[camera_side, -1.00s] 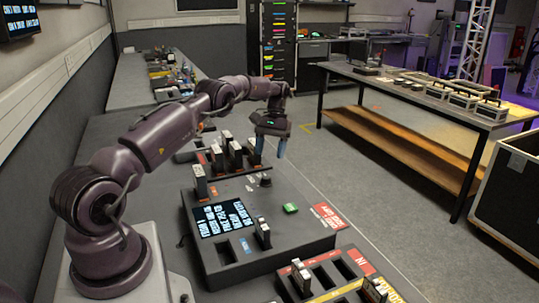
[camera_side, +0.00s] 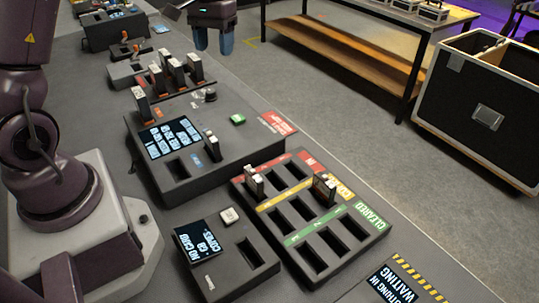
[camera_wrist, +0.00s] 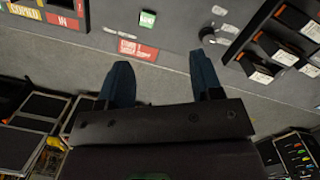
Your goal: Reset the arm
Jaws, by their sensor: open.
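My gripper (camera_side: 213,40) is at the top of the side view, raised beyond the bench's far-right edge, with its two blue fingers pointing down. The fingers are apart with nothing between them. In the wrist view my gripper (camera_wrist: 165,82) also shows open and empty, its blue fingers spread. The bench edge and a grey console show ahead of the fingertips there, and the fingers touch nothing that I can see.
A console (camera_side: 222,165) with a screen, green button and several upright cards stands mid-bench. A tray (camera_side: 310,254) with coloured rows holds two cards. A smaller box (camera_side: 222,285) reads "NO CARD". A black case (camera_side: 478,112) and a table (camera_side: 345,55) stand across the open floor.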

